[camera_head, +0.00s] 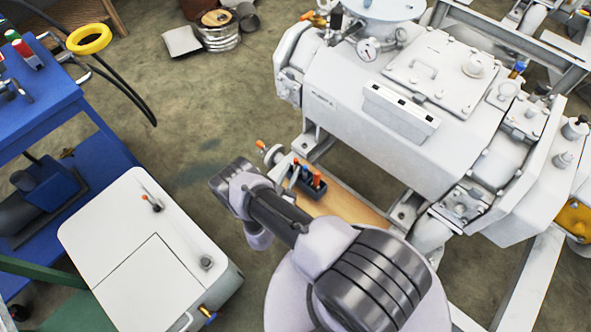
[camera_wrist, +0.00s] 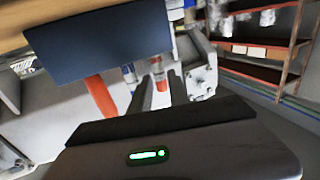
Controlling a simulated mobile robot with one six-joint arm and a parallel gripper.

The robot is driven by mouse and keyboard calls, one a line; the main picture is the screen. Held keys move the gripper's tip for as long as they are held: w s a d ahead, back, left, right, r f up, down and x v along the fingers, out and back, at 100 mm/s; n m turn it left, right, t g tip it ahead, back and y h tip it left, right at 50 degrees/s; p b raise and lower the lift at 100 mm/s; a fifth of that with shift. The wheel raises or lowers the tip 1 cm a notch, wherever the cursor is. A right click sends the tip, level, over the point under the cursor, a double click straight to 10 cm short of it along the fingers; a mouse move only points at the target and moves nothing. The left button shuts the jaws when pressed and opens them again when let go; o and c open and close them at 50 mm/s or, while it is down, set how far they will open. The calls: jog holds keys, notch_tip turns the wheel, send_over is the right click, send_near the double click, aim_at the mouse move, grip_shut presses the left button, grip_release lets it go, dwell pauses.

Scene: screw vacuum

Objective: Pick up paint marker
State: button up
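In the wrist view, the two dark fingers of my gripper (camera_wrist: 158,92) stand apart. A marker with a red-orange end (camera_wrist: 161,84) shows in the gap between them; I cannot tell whether it touches either finger. A blue-and-white marker (camera_wrist: 129,74) is just left of the fingers, and a larger orange marker (camera_wrist: 101,97) is farther left. They stick out of a dark blue holder (camera_wrist: 98,42). In the head view, the holder with orange-topped markers (camera_head: 317,179) stands on a wooden board, right beside my arm. My fingertips cannot be made out there.
The wooden board (camera_head: 343,205) lies in front of the large white vacuum machine (camera_head: 375,125). A white cabinet (camera_head: 150,255) with small items on top stands at the left, by a blue workbench (camera_head: 40,110). Shelves (camera_wrist: 265,50) show at the wrist view's right.

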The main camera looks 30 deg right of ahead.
jog(key=shift+x, duration=0.9)
jog(key=b+x, duration=0.1)
jog(key=x, duration=0.1)
jog(key=b+x, duration=0.2)
jog(key=shift+d+f, duration=0.25)
jog(key=shift+w+d+r, duration=0.2)
jog(key=shift+w, duration=0.05)
grip_shut()
jog(key=shift+r, duration=0.1)
